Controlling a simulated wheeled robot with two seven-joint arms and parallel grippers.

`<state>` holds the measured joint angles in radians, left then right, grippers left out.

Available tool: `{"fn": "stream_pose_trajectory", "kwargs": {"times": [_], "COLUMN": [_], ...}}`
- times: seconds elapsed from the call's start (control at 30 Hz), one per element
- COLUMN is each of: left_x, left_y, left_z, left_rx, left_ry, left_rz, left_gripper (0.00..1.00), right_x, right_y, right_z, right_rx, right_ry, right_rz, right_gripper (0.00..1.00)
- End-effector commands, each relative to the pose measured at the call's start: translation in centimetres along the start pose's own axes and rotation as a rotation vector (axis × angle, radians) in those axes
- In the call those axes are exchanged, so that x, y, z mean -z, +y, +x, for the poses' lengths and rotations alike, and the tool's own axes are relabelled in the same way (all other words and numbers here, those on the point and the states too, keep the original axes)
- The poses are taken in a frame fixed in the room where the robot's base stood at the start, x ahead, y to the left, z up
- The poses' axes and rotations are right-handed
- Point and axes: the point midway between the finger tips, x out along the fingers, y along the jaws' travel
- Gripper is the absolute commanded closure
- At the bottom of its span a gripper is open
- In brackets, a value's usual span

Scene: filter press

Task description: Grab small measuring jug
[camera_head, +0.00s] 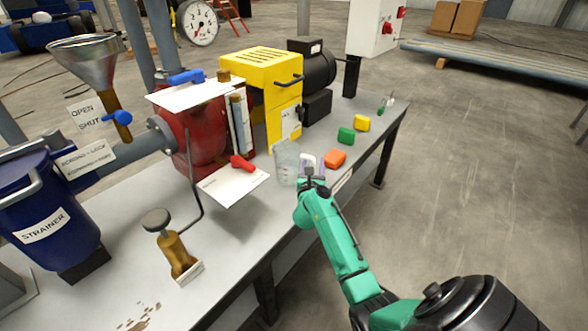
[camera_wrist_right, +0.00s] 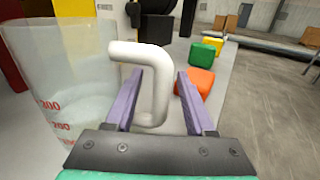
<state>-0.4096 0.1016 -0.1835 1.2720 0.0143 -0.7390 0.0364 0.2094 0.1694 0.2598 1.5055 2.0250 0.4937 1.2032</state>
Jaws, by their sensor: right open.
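The small measuring jug (camera_head: 287,162) is clear, with a white handle (camera_head: 306,160), and stands upright on the grey bench beside the red machine. In the right wrist view the jug's clear body (camera_wrist_right: 66,85) with red graduation marks fills the left side. Its white handle (camera_wrist_right: 153,90) lies between the two purple fingers of my right gripper (camera_wrist_right: 156,100). The fingers are open, one on each side of the handle, with a gap visible on the right. In the head view my right gripper (camera_head: 312,172) is at the jug's handle side, partly hiding it. My left gripper is not in view.
An orange block (camera_head: 335,158), a green block (camera_head: 346,135) and a yellow block (camera_head: 362,123) lie on the bench beyond the jug. A white sheet (camera_head: 232,188) projects from the red machine (camera_head: 190,130) left of the jug. The bench's edge runs close on the right.

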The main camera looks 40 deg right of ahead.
Motion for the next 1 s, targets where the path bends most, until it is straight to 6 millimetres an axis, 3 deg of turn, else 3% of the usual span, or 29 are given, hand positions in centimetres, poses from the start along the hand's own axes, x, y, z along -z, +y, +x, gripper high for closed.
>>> {"fn": "stream_pose_trajectory", "kwargs": {"times": [0.17,0.2,0.33,1.0], "left_x": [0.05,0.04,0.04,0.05], "left_y": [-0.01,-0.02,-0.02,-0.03], "left_z": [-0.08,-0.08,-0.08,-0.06], "left_rx": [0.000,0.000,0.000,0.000], "left_ry": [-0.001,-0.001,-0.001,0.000], "left_rz": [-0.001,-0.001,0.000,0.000], "left_gripper": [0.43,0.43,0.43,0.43], "right_x": [-0.01,-0.01,0.00,0.10], "right_y": [0.03,0.03,0.02,0.02], "right_z": [0.17,0.16,0.15,0.10], "right_rx": [-0.001,-0.001,-0.001,-0.001], "right_ry": [0.000,0.000,0.000,0.002], "right_rz": [0.000,0.000,0.000,-0.001], "right_gripper": [0.45,0.49,0.99,1.00]}}
